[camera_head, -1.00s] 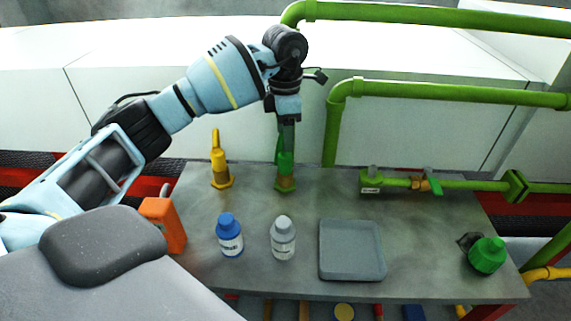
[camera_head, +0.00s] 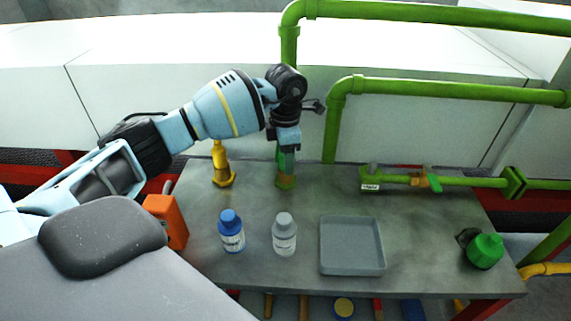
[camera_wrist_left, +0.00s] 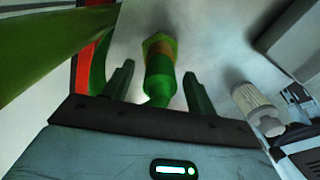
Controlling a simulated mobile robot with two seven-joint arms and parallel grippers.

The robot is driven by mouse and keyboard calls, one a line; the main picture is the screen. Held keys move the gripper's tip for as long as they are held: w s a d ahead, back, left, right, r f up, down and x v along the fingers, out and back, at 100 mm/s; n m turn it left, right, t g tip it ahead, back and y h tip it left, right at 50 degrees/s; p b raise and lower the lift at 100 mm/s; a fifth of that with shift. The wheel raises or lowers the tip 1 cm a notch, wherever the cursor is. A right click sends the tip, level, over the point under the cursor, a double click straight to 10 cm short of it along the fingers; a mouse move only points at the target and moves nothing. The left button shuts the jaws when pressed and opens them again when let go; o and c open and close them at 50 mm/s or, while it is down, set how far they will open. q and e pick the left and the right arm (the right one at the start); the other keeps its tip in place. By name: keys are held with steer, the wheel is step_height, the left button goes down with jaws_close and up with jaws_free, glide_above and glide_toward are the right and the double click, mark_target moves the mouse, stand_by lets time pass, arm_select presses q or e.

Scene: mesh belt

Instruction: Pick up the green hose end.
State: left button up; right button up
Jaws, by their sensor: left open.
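The green hose end (camera_head: 286,182) stands upright at the back of the grey table, on a hex base with a brownish band. In the left wrist view the green hose end (camera_wrist_left: 160,72) lies between the two fingers, with a gap on each side. My left gripper (camera_head: 287,158) points down over it, its fingers around its upper part. The left gripper (camera_wrist_left: 160,90) is open and holds nothing. The fingers partly hide the top of the hose end in the head view. My right gripper is not in view.
A yellow hose end (camera_head: 222,170) stands just left. Blue (camera_head: 231,232) and white (camera_head: 284,236) bottles, a grey tray (camera_head: 352,268) and an orange object (camera_head: 166,222) are nearer. A green pipe with a valve (camera_head: 432,182) is right; a green-capped item (camera_head: 485,251) sits at far right.

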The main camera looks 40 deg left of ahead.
arm_select(q)
steer(key=shift+c, duration=0.5)
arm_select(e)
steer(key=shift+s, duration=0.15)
arm_select(q)
steer(key=c, duration=1.1)
steer(key=shift+c, duration=0.2)
steer(key=shift+r, duration=0.1)
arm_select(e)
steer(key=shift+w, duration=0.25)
